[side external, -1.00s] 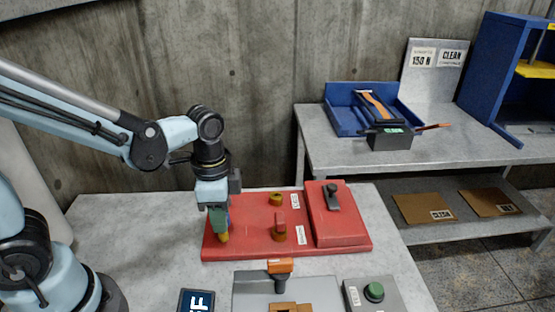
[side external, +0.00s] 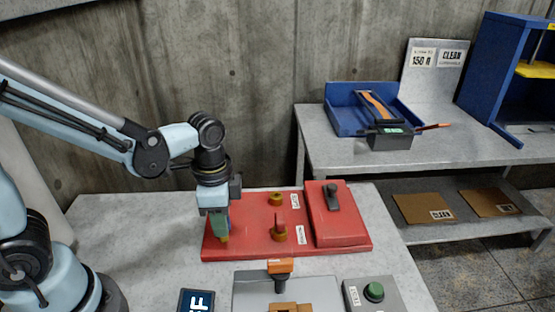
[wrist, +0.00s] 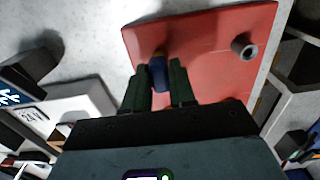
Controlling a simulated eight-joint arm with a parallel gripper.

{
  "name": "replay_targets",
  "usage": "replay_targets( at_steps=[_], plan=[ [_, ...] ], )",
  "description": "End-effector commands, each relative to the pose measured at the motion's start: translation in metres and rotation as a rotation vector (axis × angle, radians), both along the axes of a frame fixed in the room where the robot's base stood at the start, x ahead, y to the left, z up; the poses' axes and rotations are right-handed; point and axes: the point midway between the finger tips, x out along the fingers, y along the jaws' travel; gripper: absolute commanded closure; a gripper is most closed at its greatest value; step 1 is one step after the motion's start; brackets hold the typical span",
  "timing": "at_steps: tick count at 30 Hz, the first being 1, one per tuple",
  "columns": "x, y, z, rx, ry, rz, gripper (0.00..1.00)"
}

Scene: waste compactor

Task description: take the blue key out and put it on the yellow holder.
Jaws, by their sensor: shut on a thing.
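My gripper (side external: 221,238) is low over the left end of the red panel (side external: 250,241). In the wrist view, its two dark green fingers (wrist: 161,82) are shut on the blue key (wrist: 158,73), which stands between them. A small yellow part (wrist: 158,54) shows at the far end of the key. I cannot tell whether the key still sits in it. On the panel, a yellow holder (side external: 276,198) stands empty at the back. A red key (side external: 280,219) stands upright in another yellow holder (side external: 279,236) in front of it.
A red box with a dark lever (side external: 333,197) stands at the panel's right end. In front are a grey unit with an orange handle (side external: 281,266) and a green button box (side external: 373,291). A blue tray (side external: 345,120) is on the back table.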

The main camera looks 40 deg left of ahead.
Motion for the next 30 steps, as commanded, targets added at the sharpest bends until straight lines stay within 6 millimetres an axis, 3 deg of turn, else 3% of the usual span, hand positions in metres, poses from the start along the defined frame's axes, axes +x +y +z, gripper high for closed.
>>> replay_targets(
  at_steps=[5, 6, 12, 30],
  plan=[
    [0.0, 0.0, -0.0006, 0.0, 0.0, 0.0, 1.0],
    [0.0, 0.0, -0.0007, 0.0, 0.0, 0.0, 0.73],
    [0.0, 0.0, -0.0007, 0.0, 0.0, 0.0, 0.45],
    [0.0001, 0.0, 0.0042, 0.0, 0.0, 0.0, 0.49]
  ],
)
